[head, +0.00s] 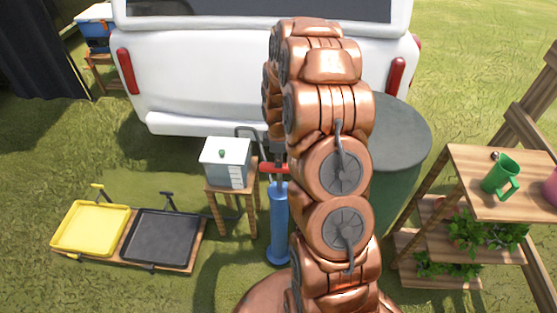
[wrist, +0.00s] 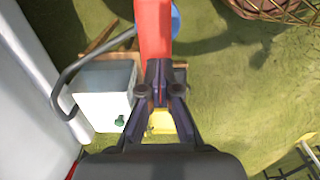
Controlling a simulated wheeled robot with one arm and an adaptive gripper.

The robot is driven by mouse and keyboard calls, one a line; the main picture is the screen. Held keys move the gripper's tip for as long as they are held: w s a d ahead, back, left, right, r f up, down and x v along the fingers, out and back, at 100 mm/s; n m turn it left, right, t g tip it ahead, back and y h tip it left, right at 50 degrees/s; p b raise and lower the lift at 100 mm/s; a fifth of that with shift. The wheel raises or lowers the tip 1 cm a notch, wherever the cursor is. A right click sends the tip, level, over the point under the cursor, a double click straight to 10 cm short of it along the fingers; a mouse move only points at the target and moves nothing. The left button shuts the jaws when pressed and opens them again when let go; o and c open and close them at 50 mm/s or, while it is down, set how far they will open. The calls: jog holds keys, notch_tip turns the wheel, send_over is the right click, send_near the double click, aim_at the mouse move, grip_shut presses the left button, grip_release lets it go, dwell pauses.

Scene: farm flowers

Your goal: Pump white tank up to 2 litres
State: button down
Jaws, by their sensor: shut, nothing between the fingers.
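The white tank (head: 226,163) stands on a small wooden stool left of the pump, with level marks on its front too small to read. It also shows in the wrist view (wrist: 103,90), with a green knob (wrist: 120,121) on top. The blue pump (head: 278,225) stands upright on the grass, its red handle (head: 270,168) at about the tank's height. The handle also shows in the wrist view (wrist: 153,30). My gripper (wrist: 160,92) is shut and empty, its tips at the handle's near end in the picture; I cannot tell whether they touch. My arm partly hides the pump.
A dark hose (wrist: 88,62) curves beside the tank. A white vehicle (head: 200,85) stands behind, and a green barrel (head: 405,150) is right of my arm. Yellow (head: 90,226) and black trays (head: 162,235) lie left. A wooden shelf (head: 500,205) with a green watering can (head: 500,176) stands right.

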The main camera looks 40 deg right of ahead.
jog(key=shift+f, duration=0.1)
notch_tip(320, 180, down, 10)
jog(key=b, duration=0.4)
jog(key=shift+s+r, duration=0.1)
jog(key=shift+r, duration=0.15)
jog(key=shift+b, duration=0.3)
notch_tip(320, 180, up, 13)
jog(key=shift+r+b, duration=0.1)
jog(key=shift+b, duration=0.8)
jog(key=shift+r, duration=0.55)
jog(key=shift+a+r, duration=0.1)
